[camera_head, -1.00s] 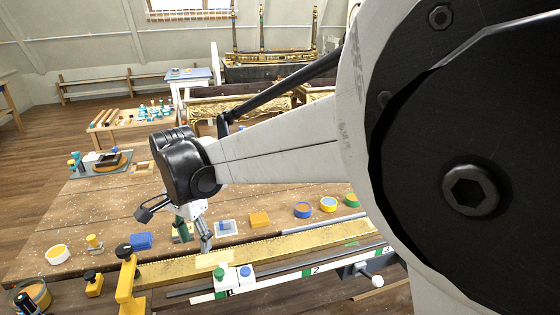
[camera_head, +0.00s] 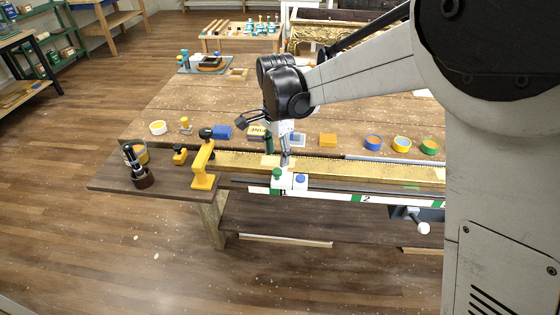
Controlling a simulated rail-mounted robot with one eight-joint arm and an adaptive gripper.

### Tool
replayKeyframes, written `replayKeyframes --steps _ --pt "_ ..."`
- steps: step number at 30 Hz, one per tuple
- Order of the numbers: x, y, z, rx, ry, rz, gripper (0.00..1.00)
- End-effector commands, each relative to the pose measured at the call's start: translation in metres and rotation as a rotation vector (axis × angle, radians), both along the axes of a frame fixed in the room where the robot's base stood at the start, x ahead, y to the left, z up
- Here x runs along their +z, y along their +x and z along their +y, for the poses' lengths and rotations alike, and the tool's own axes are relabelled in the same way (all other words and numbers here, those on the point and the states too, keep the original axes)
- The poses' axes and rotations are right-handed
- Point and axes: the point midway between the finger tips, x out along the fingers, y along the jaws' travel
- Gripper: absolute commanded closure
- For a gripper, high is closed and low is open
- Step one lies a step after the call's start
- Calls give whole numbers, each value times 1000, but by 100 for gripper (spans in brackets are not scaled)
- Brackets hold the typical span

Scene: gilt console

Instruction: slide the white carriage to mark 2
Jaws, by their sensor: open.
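The white carriage (camera_head: 289,183) sits on the rail along the table's front edge, near the left end of a white scale strip (camera_head: 330,196). It has a green knob (camera_head: 277,173) and a blue knob (camera_head: 301,178) on top. The strip carries green marks; mark 2 (camera_head: 366,198) lies to the right of the carriage. My gripper (camera_head: 285,160) is open and points down, just above and behind the carriage. I cannot tell whether its fingertips touch the carriage.
A yellow clamp (camera_head: 203,165) stands left of the carriage. A gold bar (camera_head: 330,167) runs behind the rail. The rail right of the carriage looks clear up to mark 2.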

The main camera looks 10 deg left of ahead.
Motion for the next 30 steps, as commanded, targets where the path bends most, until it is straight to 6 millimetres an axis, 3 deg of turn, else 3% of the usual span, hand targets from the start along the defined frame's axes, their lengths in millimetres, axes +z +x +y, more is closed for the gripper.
replayKeyframes --steps 4,10,23,30 --pt "-27 0 0 0 0 0 58" --pt "-51 0 0 0 0 0 58" --pt "-61 0 0 0 0 0 58" --pt "-61 0 0 0 0 0 87"
